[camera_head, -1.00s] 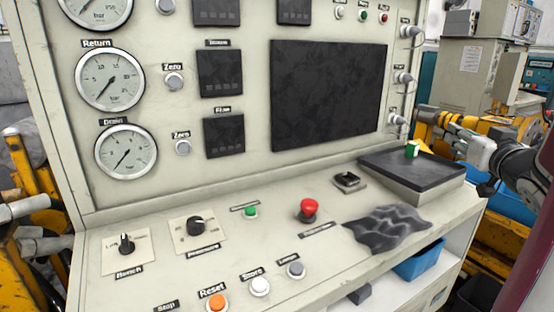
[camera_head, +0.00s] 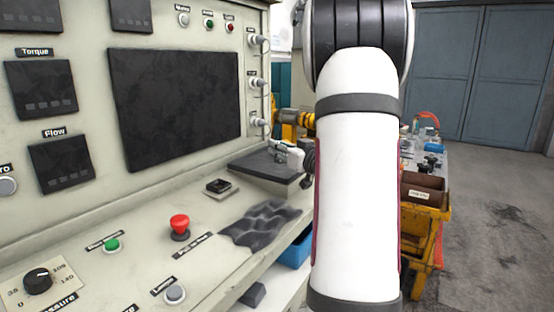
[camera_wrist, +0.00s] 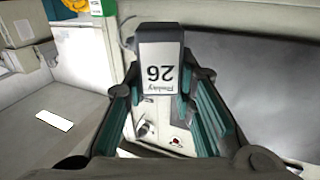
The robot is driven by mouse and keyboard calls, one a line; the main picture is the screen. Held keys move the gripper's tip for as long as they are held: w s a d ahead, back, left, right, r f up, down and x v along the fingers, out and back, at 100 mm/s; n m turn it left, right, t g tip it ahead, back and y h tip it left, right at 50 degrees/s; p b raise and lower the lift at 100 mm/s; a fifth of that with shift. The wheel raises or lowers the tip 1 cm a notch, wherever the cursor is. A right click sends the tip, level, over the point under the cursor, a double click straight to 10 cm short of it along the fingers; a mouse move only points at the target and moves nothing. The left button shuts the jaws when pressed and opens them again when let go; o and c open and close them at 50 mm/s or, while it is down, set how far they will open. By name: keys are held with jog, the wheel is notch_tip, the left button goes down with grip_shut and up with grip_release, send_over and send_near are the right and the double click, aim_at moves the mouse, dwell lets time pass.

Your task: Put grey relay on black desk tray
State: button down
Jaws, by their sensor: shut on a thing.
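In the wrist view a grey relay (camera_wrist: 160,70) with a pale printed face reading 26 is held between the teal-padded fingers of my gripper (camera_wrist: 160,100). The fingers are shut on its sides. In the head view my gripper (camera_head: 288,153) is at the right end of the console, at the black desk tray (camera_head: 262,166). The relay cannot be made out there. The tray is a flat black-topped block on the console ledge. My white arm hides the space to its right.
A black wavy cloth (camera_head: 262,225), a small black square device (camera_head: 219,187) and a red mushroom button (camera_head: 180,225) are on the ledge near the tray. The upright panel with its dark screen (camera_head: 178,105) rises behind. A blue bin (camera_head: 295,248) is below.

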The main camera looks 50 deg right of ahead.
jog(key=shift+w+d+f, duration=0.1)
jog(key=shift+w+d, duration=0.3)
jog(key=shift+w, duration=0.2)
jog(key=shift+w+d, duration=0.35)
jog(key=shift+w, duration=0.25)
jog(key=shift+f+b, duration=0.4)
jog(key=shift+f, duration=1.35)
jog(key=shift+f, duration=0.1)
jog(key=c, duration=1.3)
grip_release()
jog(key=shift+s, duration=0.1)
jog(key=shift+c, duration=0.2)
